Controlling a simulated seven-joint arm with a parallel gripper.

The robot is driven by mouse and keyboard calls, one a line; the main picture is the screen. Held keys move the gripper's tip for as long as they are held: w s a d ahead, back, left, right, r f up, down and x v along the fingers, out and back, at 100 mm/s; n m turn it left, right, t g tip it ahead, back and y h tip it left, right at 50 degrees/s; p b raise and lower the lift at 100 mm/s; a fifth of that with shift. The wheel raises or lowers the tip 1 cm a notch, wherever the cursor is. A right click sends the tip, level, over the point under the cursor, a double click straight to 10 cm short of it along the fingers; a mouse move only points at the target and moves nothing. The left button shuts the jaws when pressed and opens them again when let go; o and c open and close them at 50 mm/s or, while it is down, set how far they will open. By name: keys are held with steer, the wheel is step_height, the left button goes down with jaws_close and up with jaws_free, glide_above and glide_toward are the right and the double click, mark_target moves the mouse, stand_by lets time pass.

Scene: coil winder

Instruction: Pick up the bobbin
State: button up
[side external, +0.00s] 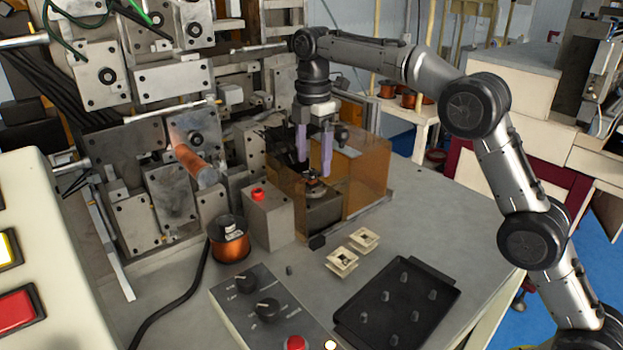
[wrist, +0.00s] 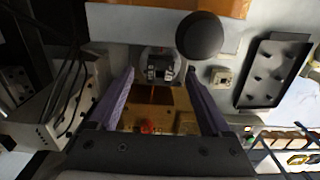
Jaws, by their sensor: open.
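Two small cream bobbins lie on the grey bench top in the side external view, a nearer one (side external: 341,263) and a farther one (side external: 364,240). A small pale square piece (wrist: 221,78) beside the tray in the wrist view looks like one of them. My gripper (side external: 314,162) is open, its two purple fingers pointing down over the winding head (side external: 315,187) inside the amber guard. It is apart from both cream bobbins, to their upper left in the side external view. In the wrist view, a dark and metallic round part (wrist: 158,68) shows between the open fingers (wrist: 158,80). I cannot tell whether a bobbin sits there.
The amber guard (side external: 367,175) stands close beside my gripper. A black tray with pegs (side external: 397,308) lies at front right. A copper wire spool (side external: 229,242), a grey box with a red button (side external: 268,218) and a knob panel (side external: 262,305) stand left of the bobbins.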

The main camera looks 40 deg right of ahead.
mark_target(313, 171)
steer(key=shift+f, duration=1.85)
jaws_close()
steer(key=shift+r, duration=0.2)
steer(key=shift+r, duration=0.7)
steer(key=s+r, duration=0.3)
steer(key=r, duration=0.2)
steer(key=s+r, duration=0.2)
steer(key=r, duration=0.1)
steer(key=shift+s+d, duration=0.3)
steer(key=shift+d, duration=0.05)
steer(key=s+d+r, duration=0.1)
steer(key=s+r, duration=0.2)
steer(key=s, duration=0.5)
steer(key=shift+s, duration=0.15)
